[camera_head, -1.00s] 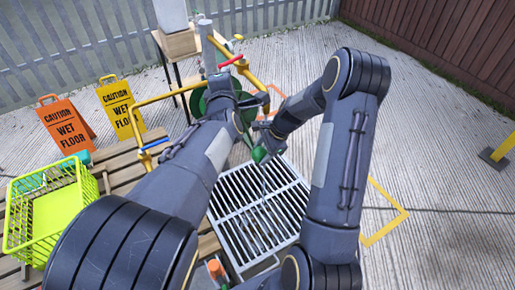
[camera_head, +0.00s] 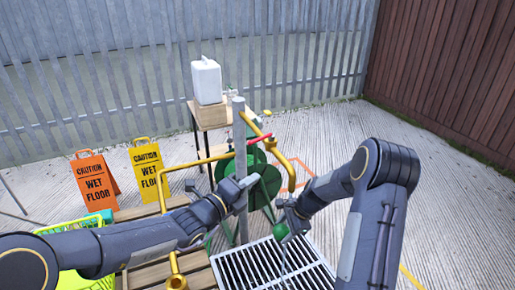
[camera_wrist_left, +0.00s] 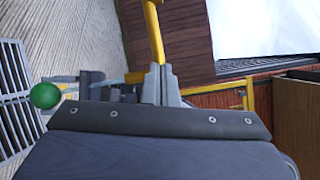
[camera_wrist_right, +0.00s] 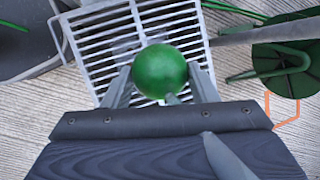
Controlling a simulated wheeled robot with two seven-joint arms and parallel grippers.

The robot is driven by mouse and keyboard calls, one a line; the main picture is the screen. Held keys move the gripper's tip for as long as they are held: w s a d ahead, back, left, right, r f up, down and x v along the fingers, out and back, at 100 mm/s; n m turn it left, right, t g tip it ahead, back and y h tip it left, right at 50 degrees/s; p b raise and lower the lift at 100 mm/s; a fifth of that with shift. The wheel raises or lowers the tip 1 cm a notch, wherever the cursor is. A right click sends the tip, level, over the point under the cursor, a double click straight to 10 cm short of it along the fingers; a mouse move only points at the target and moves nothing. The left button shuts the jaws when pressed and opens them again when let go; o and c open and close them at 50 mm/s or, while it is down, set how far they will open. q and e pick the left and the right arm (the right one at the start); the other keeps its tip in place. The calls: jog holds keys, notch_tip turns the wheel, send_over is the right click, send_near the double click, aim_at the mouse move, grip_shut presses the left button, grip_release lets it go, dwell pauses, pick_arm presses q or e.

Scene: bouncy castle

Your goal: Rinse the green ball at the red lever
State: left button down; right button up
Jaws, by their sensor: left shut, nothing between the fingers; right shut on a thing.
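The green ball (camera_head: 280,231) is held in my right gripper (camera_head: 288,214), over the drain grate. The right wrist view shows the ball (camera_wrist_right: 160,71) between the two fingers. The red lever (camera_head: 259,139) sticks out to the right near the top of the grey post (camera_head: 240,125). My left gripper (camera_head: 248,183) is shut and empty, well below the lever, close to the post. In the left wrist view its fingers (camera_wrist_left: 165,88) are together, and the ball (camera_wrist_left: 45,95) shows at the left. A thin pale streak hangs below the ball; I cannot tell whether it is water.
The metal grate (camera_head: 262,268) lies below. A yellow pipe (camera_head: 285,163) and a green reel (camera_head: 228,172) are beside the post. A white canister (camera_head: 207,80) stands on a wooden table (camera_head: 211,114) behind. Wet-floor signs (camera_head: 97,185) and a lime basket (camera_head: 92,283) are at left.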

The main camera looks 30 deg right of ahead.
aim_at(250, 141)
pick_arm(q)
jog(key=w+d+r+n+t, duration=0.1)
jog(key=w+d+r+n, duration=0.1)
jog(key=w+d, duration=0.5)
jog(key=shift+w+d+r+h, duration=0.3)
jog(key=shift+w+r, duration=0.15)
jog(key=shift+w, duration=0.6)
jog(key=shift+w+a+t, duration=0.15)
jog(key=shift+w+a, duration=0.1)
jog(key=shift+w, duration=0.2)
jog(key=shift+w+a+t, duration=0.15)
jog(key=shift+w+a, duration=0.05)
jog(key=shift+w, duration=0.25)
jog(key=shift+w+a+r, duration=0.1)
jog(key=shift+w+r, duration=0.05)
jog(key=shift+w, duration=0.1)
pick_arm(e)
jog(key=shift+s, duration=0.1)
pick_arm(q)
jog(key=shift+a, duration=0.1)
